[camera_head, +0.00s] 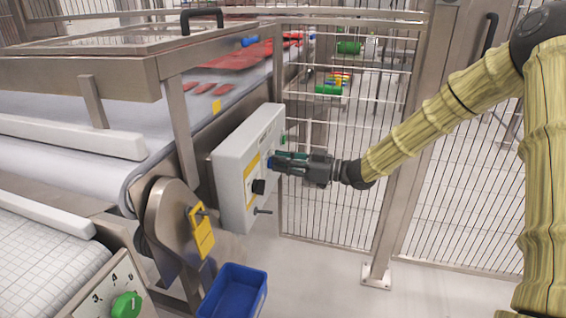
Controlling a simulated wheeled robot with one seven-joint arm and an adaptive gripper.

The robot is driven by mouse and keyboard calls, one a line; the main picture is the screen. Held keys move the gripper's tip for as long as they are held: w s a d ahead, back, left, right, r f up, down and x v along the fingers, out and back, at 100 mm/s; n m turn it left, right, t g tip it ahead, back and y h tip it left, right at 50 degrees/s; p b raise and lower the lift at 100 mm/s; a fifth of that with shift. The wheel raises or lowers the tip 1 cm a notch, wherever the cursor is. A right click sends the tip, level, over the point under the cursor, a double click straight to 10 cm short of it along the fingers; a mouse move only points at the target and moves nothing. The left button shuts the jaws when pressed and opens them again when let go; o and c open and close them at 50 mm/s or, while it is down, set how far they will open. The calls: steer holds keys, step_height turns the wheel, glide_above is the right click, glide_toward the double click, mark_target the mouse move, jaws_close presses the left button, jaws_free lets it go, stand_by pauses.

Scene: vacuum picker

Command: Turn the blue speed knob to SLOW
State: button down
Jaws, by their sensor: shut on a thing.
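A light grey control box (232,165) is mounted at the end of the conveyor frame, its front face turned to the right. My gripper (274,162) reaches in from the right and is shut at the upper part of that face. A small bit of the blue knob (271,162) shows between the fingertips, which cover most of it. Its pointer and the speed marks cannot be read. A black knob (258,186) sits lower on the same face, beside a yellow label panel (252,172).
A wire fence (345,190) stands close behind my gripper. A blue bin (234,290) is on the floor below the box. A yellow tag (201,232) hangs on the conveyor's end plate. A green knob (127,305) is at the lower left. Open floor lies at lower right.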

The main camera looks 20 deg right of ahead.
steer(key=shift+n, duration=0.3)
steer(key=n, duration=0.7)
steer(key=shift+s+a+f+n, duration=0.15)
steer(key=shift+s+n, duration=0.1)
steer(key=shift+n, duration=0.45)
steer(key=c, duration=1.4)
jaws_free()
steer(key=shift+c, duration=0.2)
steer(key=v, duration=1.2)
